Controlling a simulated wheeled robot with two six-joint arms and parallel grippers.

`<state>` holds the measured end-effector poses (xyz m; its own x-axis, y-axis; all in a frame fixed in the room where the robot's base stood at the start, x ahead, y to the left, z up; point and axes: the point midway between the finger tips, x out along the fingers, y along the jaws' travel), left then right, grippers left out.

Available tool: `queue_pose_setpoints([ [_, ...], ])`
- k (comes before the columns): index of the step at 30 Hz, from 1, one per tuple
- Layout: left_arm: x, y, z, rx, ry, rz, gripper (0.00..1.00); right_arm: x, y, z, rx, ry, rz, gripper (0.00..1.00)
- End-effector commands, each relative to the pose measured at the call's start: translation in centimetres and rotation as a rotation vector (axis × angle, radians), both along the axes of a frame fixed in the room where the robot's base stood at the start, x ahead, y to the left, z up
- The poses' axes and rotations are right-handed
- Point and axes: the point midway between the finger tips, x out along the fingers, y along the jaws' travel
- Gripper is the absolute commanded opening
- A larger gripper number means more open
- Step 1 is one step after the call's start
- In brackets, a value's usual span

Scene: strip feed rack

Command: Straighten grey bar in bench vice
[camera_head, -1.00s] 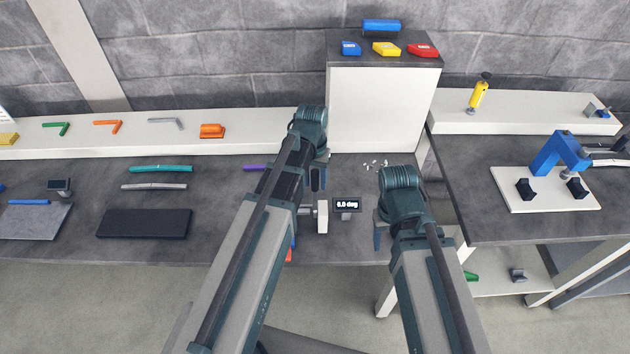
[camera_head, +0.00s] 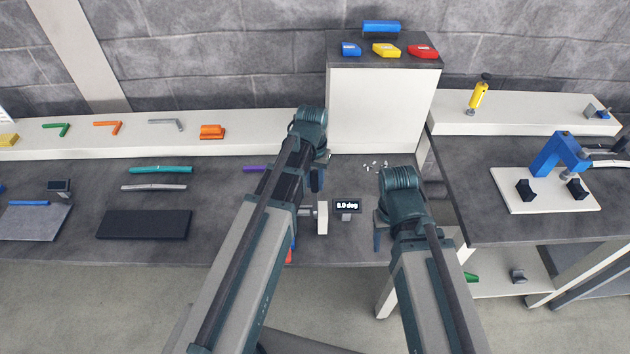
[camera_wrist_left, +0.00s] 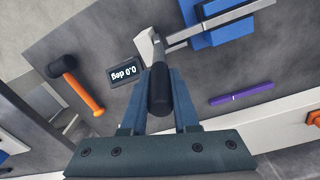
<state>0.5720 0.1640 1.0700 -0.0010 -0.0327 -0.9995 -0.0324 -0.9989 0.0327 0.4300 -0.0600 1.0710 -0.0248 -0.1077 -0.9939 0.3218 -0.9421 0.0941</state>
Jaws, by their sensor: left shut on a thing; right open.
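My left gripper (camera_head: 317,181) is shut on a black handle (camera_wrist_left: 160,92), close by the pale block. A small display (camera_head: 347,206) beside the block seems to read 0.0 deg in the wrist view. My left arm hides most of the vice in the head view. My right gripper (camera_head: 382,234) is open and empty, right of the display.
A mallet with an orange handle (camera_wrist_left: 85,93) and a purple bar (camera_wrist_left: 241,93) lie on the bench. Teal (camera_head: 161,169) and grey (camera_head: 154,187) bars and a black mat (camera_head: 144,224) lie left. A white cabinet (camera_head: 378,110) stands behind. The right bench carries a blue fixture (camera_head: 556,153).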

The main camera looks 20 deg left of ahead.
Motion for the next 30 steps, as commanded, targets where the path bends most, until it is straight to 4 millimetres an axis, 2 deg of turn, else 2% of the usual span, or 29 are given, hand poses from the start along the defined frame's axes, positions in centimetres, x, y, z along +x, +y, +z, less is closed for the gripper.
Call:
queue_pose_setpoints([
  [16, 0.0, 0.0, 0.0, 0.000, 0.001, 0.000, 0.00, 0.0, 0.0, 0.0, 0.000, 0.000, 0.000, 0.58],
  [24, 3.0, 0.7, -0.9, -0.047, 0.164, 0.003, 0.00, 0.0, 0.0, -1.2, 0.000, 0.000, 0.002, 0.58],
  [30, 3.6, 1.0, -1.0, -0.073, 0.255, 0.001, 0.00, 0.0, 0.0, -1.9, -0.001, 0.000, 0.004, 0.58],
])
